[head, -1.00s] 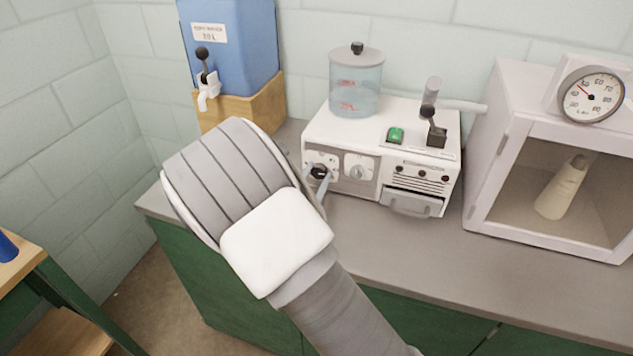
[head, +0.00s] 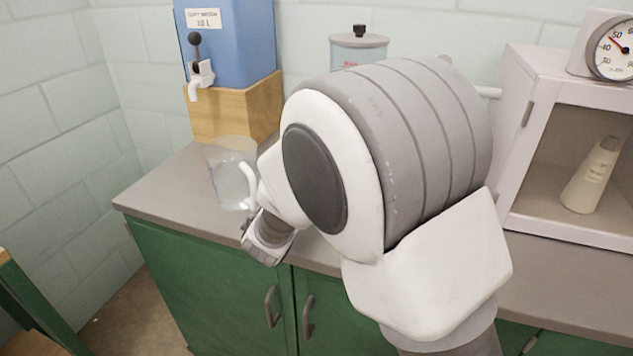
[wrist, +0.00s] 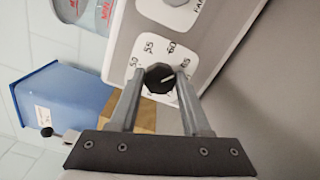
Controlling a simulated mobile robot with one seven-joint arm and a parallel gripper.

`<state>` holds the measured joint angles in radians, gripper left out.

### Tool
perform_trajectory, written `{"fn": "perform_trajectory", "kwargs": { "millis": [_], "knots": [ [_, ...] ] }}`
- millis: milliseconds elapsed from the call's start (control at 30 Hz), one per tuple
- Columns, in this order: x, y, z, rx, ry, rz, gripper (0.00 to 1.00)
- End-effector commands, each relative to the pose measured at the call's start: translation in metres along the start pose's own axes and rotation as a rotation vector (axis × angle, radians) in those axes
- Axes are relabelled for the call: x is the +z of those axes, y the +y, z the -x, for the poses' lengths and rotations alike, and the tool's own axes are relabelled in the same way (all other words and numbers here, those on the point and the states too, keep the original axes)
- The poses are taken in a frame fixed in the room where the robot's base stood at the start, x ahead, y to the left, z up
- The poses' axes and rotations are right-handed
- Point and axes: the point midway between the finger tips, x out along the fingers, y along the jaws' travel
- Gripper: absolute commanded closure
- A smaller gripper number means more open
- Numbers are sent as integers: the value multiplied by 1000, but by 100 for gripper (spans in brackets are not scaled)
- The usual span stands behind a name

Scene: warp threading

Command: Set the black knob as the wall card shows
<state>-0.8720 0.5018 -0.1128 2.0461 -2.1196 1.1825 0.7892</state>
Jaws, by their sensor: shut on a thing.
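The black knob (wrist: 159,78) sits on a white dial (wrist: 151,55) on the front panel of the machine, seen in the wrist view. The dial shows numbers including 55, 60 and 65. A pale mark on the knob points right and slightly up in that view, roughly toward the 65 side; I cannot read its exact setting. My gripper (wrist: 158,82) has its two fingers on either side of the knob, shut on it. In the head view my arm hides the gripper, the knob and most of the machine. No wall card is in view.
A second white dial (wrist: 172,14) is beside this one. A clear jug (head: 232,175) stands on the counter near the blue tank (head: 228,40) on its wooden block (head: 240,105). A white cabinet (head: 520,140) with a gauge stands right. Counter space left of the jug is clear.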

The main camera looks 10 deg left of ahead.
Motion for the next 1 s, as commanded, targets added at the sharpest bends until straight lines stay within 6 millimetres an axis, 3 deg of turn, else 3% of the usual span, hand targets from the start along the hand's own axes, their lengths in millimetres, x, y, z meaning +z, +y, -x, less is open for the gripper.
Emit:
{"fn": "perform_trajectory", "kwargs": {
  "millis": [300, 833, 867, 1000],
  "knots": [
    [0, -2, 0, 0, 0, -102, 100],
    [0, 0, 0, -1, 1, -118, 100],
    [0, 0, 0, -1, 1, -118, 47],
    [0, 0, 0, -1, 1, -117, 22]
  ]
}}
